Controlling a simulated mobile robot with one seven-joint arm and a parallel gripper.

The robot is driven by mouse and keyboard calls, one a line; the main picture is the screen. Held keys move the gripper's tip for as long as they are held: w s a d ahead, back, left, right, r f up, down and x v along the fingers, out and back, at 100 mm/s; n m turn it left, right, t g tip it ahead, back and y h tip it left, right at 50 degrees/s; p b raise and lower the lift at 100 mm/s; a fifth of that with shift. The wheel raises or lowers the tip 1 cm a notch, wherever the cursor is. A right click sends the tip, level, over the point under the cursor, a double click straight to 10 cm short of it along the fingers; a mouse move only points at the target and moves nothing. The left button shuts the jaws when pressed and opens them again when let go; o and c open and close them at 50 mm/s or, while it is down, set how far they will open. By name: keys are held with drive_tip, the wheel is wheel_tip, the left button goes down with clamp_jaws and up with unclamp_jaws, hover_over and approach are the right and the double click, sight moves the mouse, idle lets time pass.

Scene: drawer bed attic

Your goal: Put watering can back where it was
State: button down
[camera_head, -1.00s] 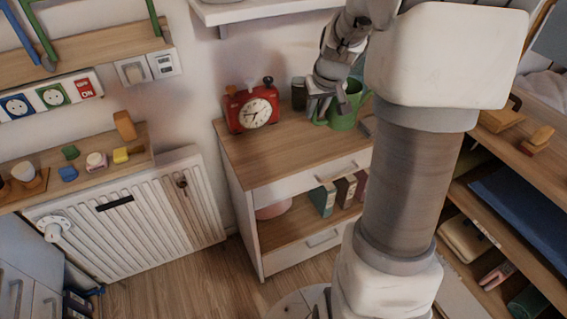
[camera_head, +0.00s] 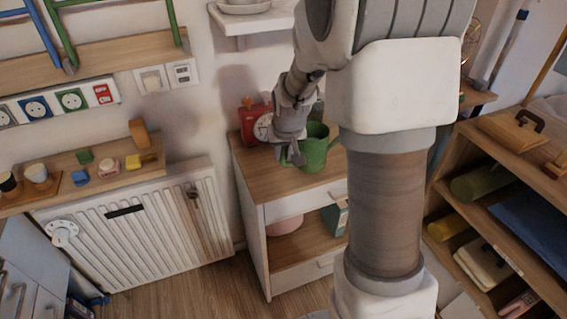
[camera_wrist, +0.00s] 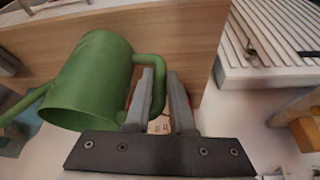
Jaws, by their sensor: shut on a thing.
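The green watering can (camera_head: 316,151) is at the top of the wooden-topped cabinet (camera_head: 258,175), towards its front. I cannot tell whether its base touches the top. My gripper (camera_head: 290,158) comes down at its left side. In the wrist view, the can (camera_wrist: 90,80) is left of my gripper (camera_wrist: 163,105), with its open rim towards me and its spout at the left edge. Its handle (camera_wrist: 150,62) runs between the fingers, which are shut on it.
A wall shelf (camera_head: 258,24) hangs above the cabinet. A radiator (camera_head: 135,235) is at left, and a shelf unit (camera_head: 480,215) is at right. The cabinet's front left top is bare.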

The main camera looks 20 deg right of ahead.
sight(283, 162)
drive_tip(key=shift+f+b, duration=0.3)
drive_tip(key=shift+f, duration=1.15)
drive_tip(key=shift+f, duration=0.15)
drive_tip(key=c, duration=0.8)
unclamp_jaws()
drive_tip(key=shift+o, duration=0.2)
